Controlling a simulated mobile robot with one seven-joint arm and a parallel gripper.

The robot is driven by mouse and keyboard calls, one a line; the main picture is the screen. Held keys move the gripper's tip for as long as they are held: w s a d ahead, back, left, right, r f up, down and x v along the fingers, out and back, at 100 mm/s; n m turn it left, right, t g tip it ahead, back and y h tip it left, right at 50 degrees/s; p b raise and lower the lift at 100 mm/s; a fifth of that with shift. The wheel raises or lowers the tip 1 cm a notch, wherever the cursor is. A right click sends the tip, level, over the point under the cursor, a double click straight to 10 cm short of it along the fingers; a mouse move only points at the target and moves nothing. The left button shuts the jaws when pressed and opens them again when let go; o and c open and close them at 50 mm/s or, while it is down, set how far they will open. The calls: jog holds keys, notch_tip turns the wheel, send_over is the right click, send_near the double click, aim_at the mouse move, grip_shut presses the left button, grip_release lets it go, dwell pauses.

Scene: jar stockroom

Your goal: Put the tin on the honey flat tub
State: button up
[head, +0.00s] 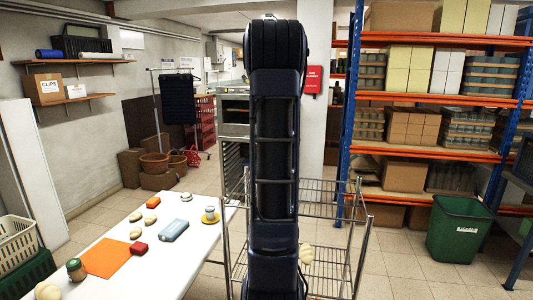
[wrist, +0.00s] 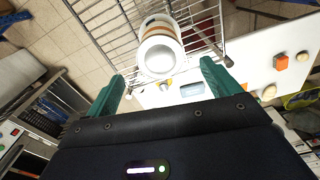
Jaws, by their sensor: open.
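My gripper (wrist: 162,69) is open, its two teal fingers apart with nothing held between them. A round white container with an orange-brown band (wrist: 160,46) is beyond the fingertips in the wrist view, over the wire shelf. I cannot tell whether it is the tin or the honey flat tub, or whether it is one piece or two stacked. My arm hides this spot in the head view. No label reading honey is legible in either view.
The wire rack (head: 340,250) has thin posts around my arm. A green bin (head: 458,230) stands right.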

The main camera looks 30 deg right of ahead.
jog(key=shift+a+r, duration=0.1)
jog(key=shift+r, duration=0.15)
jog(key=s+a+r+m+t, duration=0.1)
jog(key=s+a+m, duration=0.1)
jog(key=s+a, duration=0.45)
jog(key=s+a+r+m+t, duration=0.1)
jog(key=s+a+r, duration=0.15)
jog(key=a, duration=0.75)
jog(key=s+a+f+m+t, duration=0.1)
jog(key=s+a+f+m, duration=0.1)
jog(key=s+a, duration=0.4)
jog(key=s+a+f+m+t, duration=0.1)
jog(key=s+a+f, duration=0.4)
jog(key=s, duration=0.5)
jog(key=shift+s+a+m, duration=0.15)
jog(key=shift+a+m, duration=0.45)
jog(key=shift+a, duration=0.15)
